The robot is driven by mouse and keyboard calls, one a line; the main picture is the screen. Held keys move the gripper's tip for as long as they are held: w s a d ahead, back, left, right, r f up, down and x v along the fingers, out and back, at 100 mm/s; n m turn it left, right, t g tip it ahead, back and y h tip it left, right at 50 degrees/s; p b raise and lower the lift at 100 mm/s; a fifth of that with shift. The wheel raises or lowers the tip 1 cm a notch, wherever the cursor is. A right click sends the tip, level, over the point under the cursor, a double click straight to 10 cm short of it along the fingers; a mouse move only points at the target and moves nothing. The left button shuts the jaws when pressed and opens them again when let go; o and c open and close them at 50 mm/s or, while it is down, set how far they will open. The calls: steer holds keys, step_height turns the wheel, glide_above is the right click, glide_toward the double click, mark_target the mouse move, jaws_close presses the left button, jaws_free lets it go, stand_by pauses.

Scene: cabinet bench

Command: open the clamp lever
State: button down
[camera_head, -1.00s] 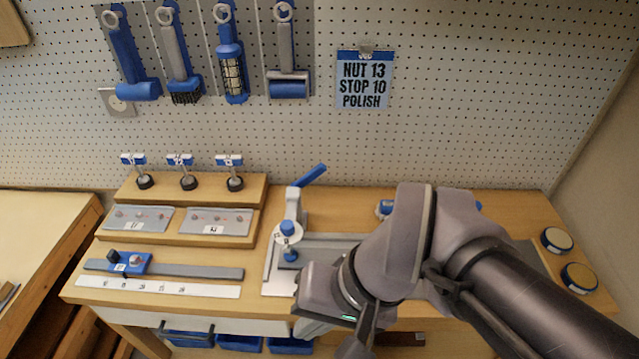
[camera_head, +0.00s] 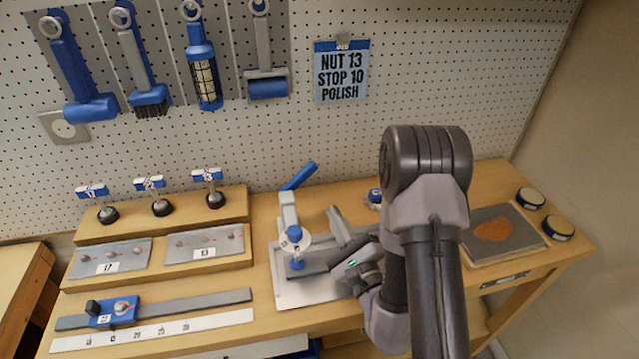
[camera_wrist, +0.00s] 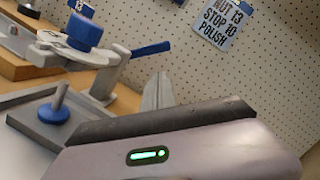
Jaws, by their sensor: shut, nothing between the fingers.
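The clamp (camera_head: 289,212) stands on a grey plate on the bench, with a grey upright body and a blue knob on a screw. Its lever has a blue handle (camera_head: 300,176) that slants up and to the right. In the wrist view the blue lever handle (camera_wrist: 151,48) points right, behind the clamp's blue knob (camera_wrist: 83,31). My gripper (camera_head: 336,214) is to the right of the clamp, below the handle and apart from it. Its shut fingers (camera_wrist: 158,90) point up in the wrist view and hold nothing.
A card on the pegboard (camera_head: 341,72) reads NUT 13, STOP 10, POLISH. A stop rail with a blue slider (camera_head: 114,312) lies left of the clamp. Nut trays (camera_head: 205,243) stand behind it. A board with an orange patch (camera_head: 494,231) and two round tins lie at right.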

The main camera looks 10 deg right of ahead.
mark_target(299, 180)
steer(key=shift+w+r, duration=0.1)
steer(key=p+x, duration=0.3)
steer(key=x, duration=0.7)
steer(key=shift+p, duration=0.35)
steer(key=shift+r, duration=0.1)
